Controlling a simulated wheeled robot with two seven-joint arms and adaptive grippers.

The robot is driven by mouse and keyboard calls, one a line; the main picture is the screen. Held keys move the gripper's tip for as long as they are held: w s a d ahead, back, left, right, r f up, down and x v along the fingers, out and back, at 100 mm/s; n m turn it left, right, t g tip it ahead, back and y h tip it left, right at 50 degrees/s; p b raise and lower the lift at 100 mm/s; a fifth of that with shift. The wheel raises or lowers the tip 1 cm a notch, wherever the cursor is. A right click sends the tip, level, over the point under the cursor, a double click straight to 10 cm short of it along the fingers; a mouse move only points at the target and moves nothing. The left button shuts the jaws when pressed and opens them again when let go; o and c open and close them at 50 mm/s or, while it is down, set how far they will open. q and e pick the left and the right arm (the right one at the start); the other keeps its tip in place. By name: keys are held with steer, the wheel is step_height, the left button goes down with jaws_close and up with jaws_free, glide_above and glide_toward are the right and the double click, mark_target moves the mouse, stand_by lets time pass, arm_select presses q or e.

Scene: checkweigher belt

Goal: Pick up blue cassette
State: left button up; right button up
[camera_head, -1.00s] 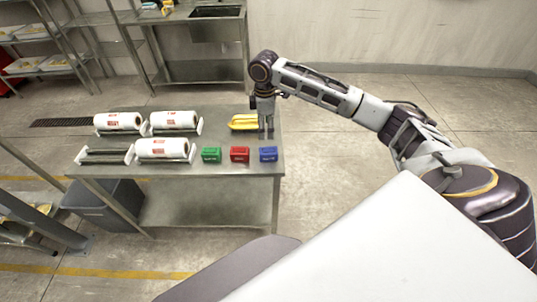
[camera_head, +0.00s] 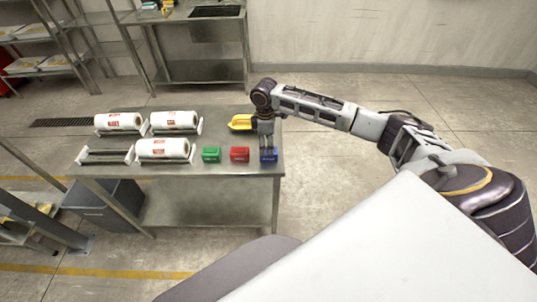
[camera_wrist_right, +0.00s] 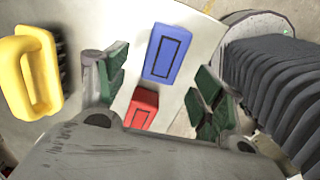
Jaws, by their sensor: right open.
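The blue cassette (camera_head: 268,157) sits at the right end of a row on the steel table, partly hidden behind my right gripper (camera_head: 267,152) in the head view. In the right wrist view the blue cassette (camera_wrist_right: 167,53) lies ahead, in line with the gap between the green-padded fingers of my right gripper (camera_wrist_right: 158,88). The fingers are spread apart with nothing between them. I cannot tell whether they touch the cassette. The red cassette (camera_head: 240,154) is just left of the blue one; it also shows in the right wrist view (camera_wrist_right: 142,108). My left gripper is not in view.
A green cassette (camera_head: 211,155) stands left of the red one. A yellow brush-like object (camera_head: 240,122) lies behind the row. Several white film rolls (camera_head: 164,149) on holders fill the left of the table (camera_head: 222,174). The table's right edge is close to the blue cassette.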

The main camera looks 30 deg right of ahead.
mark_target(275, 158)
steer(key=shift+f, duration=0.2)
steer(key=shift+s+d+f+p, duration=0.15)
steer(key=shift+f+p, duration=0.05)
steer(key=shift+f, duration=1.1)
steer(key=shift+s+d+f+p, duration=0.15)
steer(key=shift+f+p, duration=0.05)
steer(key=shift+f, duration=1.05)
steer(key=c, duration=1.2)
